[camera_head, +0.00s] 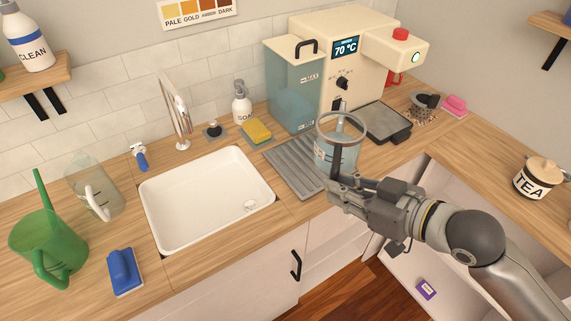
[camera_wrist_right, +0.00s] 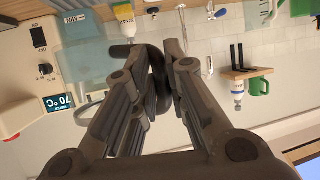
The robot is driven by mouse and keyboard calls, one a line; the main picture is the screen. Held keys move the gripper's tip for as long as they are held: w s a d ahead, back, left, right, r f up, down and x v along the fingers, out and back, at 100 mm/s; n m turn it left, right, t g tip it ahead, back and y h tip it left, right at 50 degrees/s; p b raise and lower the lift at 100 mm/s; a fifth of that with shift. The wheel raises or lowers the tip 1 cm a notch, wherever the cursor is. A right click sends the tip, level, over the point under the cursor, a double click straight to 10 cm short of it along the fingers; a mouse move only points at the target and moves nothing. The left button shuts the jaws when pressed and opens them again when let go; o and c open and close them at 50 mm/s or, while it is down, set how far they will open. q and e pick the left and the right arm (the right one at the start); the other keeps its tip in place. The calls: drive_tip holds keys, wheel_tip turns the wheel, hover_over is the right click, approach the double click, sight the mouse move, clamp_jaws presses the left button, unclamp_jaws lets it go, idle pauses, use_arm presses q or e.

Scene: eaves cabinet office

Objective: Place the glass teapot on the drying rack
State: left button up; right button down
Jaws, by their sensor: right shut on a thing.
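The glass teapot (camera_head: 325,152), clear with a pale rim and a dark handle, is upright over the right end of the drying rack. My right gripper (camera_head: 338,180) is shut on its dark handle, which also shows between the fingers in the right wrist view (camera_wrist_right: 150,75). The drying rack (camera_head: 286,162) is a grey ribbed mat right of the sink. I cannot tell whether the teapot's base touches it; the gripper hides part of the base. My left gripper is in neither view.
The white sink (camera_head: 205,205) lies left of the rack. A blue-grey tank (camera_head: 293,95) and a cream machine (camera_head: 340,65) stand behind it. A dark tray (camera_head: 385,122) is to the right. A glass jug (camera_head: 95,190) and green watering can (camera_head: 48,245) stand far left.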

sight(324, 170)
drive_tip(key=w+a+f, duration=0.1)
drive_tip(key=w, duration=0.1)
drive_tip(key=w+a+f+p, duration=0.1)
drive_tip(key=w, duration=0.1)
drive_tip(key=w+f+p, duration=0.1)
drive_tip(key=w, duration=0.2)
drive_tip(key=shift+a, duration=0.4)
drive_tip(key=shift+w+a+f+p, duration=0.15)
drive_tip(key=shift+w+a+f, duration=0.2)
drive_tip(key=shift+w+f, duration=0.7)
drive_tip(key=shift+w+a+f+p, duration=0.15)
drive_tip(key=shift+w+a+f, duration=0.2)
drive_tip(key=shift+w+f, duration=0.7)
drive_tip(key=shift+w+a+f+p, duration=0.15)
drive_tip(key=shift+w+a+f, duration=0.2)
drive_tip(key=shift+w+f, duration=0.65)
drive_tip(key=f, duration=0.1)
drive_tip(key=f+p, duration=0.1)
drive_tip(key=shift+s+f, duration=0.2)
drive_tip(key=shift+f, duration=0.5)
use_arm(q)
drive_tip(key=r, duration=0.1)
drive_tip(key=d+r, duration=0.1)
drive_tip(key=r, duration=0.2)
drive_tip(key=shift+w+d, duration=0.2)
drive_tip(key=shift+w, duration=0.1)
